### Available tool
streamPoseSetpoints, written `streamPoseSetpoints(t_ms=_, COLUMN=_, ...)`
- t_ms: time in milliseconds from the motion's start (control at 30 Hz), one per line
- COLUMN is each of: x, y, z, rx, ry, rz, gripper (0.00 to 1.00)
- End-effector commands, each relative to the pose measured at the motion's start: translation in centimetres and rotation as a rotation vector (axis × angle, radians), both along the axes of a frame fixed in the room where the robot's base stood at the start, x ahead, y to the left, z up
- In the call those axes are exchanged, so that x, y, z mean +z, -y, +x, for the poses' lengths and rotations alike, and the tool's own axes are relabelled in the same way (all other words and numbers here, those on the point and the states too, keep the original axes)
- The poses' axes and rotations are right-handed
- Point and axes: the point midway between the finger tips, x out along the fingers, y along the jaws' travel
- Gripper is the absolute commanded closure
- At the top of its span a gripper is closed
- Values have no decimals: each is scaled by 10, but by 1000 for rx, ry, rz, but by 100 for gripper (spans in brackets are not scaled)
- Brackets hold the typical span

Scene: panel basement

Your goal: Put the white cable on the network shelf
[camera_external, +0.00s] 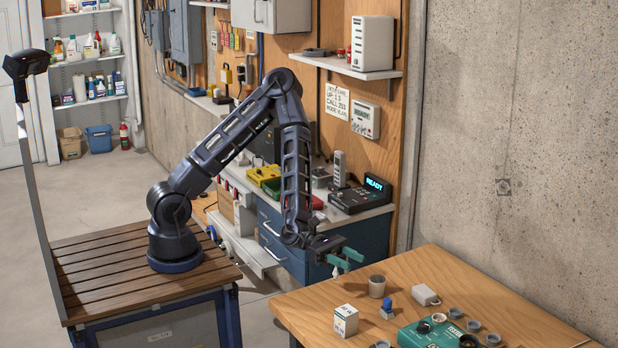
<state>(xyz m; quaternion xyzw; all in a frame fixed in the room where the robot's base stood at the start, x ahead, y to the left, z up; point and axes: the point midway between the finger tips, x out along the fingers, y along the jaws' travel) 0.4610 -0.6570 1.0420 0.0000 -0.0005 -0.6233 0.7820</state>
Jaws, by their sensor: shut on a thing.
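My gripper (347,261), with green fingers, is over the gap by the left back corner of the wooden table. It is shut on a small white thing (336,272) that shows just below the fingers. This looks like the white cable, but it is small and mostly hidden by the fingers. The network shelf appears to be the white wall shelf (338,65) on the wooden panel, high above my gripper. A white router-like box (372,43) stands on its right end. A dark flat device (318,52) and small red items (345,52) are to its left.
A lower bench holds a black device reading READY (362,194). A labelled white box (366,119) hangs below the shelf.

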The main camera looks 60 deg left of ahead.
Motion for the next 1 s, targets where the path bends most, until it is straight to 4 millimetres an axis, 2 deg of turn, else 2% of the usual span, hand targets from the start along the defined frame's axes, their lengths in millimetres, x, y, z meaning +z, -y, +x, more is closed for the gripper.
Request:
streamPoseSetpoints(t_ms=200, x=-36, y=1, z=-1, rx=-1, ry=-2, rz=2, gripper=84)
streamPoseSetpoints(t_ms=300, x=-47, y=0, z=-1, rx=-1, ry=-1, rz=2, gripper=84)
streamPoseSetpoints(t_ms=533, x=-61, y=0, z=0, rx=0, ry=-1, rz=2, gripper=84)
streamPoseSetpoints(t_ms=700, x=-83, y=0, z=0, rx=0, ry=-3, rz=1, gripper=84)
streamPoseSetpoints(t_ms=800, x=-89, y=0, z=0, rx=1, ry=-3, rz=0, gripper=84)
streamPoseSetpoints(t_ms=1000, x=-90, y=0, z=0, rx=1, ry=0, rz=0, gripper=84)
